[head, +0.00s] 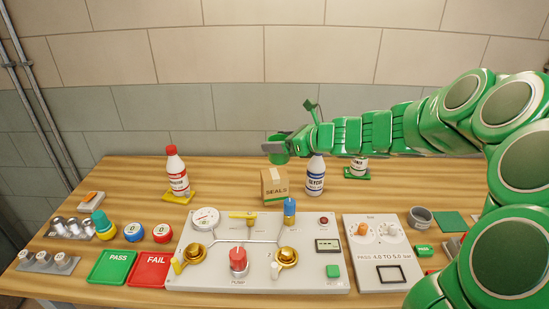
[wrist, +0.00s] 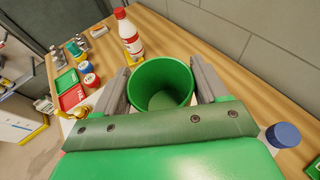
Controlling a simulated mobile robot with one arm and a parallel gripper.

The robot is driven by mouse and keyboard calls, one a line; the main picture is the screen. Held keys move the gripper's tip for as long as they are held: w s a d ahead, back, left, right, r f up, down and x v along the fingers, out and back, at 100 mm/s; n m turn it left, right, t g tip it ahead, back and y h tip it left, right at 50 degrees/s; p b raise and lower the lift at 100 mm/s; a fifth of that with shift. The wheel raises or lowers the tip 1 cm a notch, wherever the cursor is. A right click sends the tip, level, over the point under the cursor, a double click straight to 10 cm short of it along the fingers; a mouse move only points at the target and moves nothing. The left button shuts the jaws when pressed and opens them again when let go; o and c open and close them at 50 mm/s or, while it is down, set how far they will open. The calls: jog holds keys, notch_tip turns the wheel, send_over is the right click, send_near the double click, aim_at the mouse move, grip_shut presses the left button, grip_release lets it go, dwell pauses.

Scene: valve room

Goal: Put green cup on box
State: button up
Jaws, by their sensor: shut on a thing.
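The green cup (head: 278,150) is held between the jaws of my gripper (head: 285,145), above and a little behind the cardboard box (head: 274,186) in the head view. In the wrist view the green cup (wrist: 162,84) is upright with its open mouth toward the camera, and it looks empty. The two grey fingers of my gripper (wrist: 161,88) press it from both sides. The box reads "SEALS" and stands on the table behind the valve panel. The box is hidden in the wrist view.
A blue-labelled white bottle (head: 315,176) stands close right of the box. A red-capped bottle (head: 177,172) stands on a yellow tray to the left. The valve panel (head: 255,262) with knobs lies in front. Bare wooden table (head: 228,180) lies between the red-capped bottle and the box.

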jog(key=w+f, duration=0.3)
jog(key=w+a+f, duration=0.1)
jog(key=w+f, duration=0.2)
jog(key=shift+a+f, duration=0.2)
jog(key=shift+w+f, duration=0.15)
jog(key=shift+f, duration=1.45)
jog(key=shift+f, duration=0.15)
jog(key=o, duration=1)
jog(key=shift+o, duration=0.2)
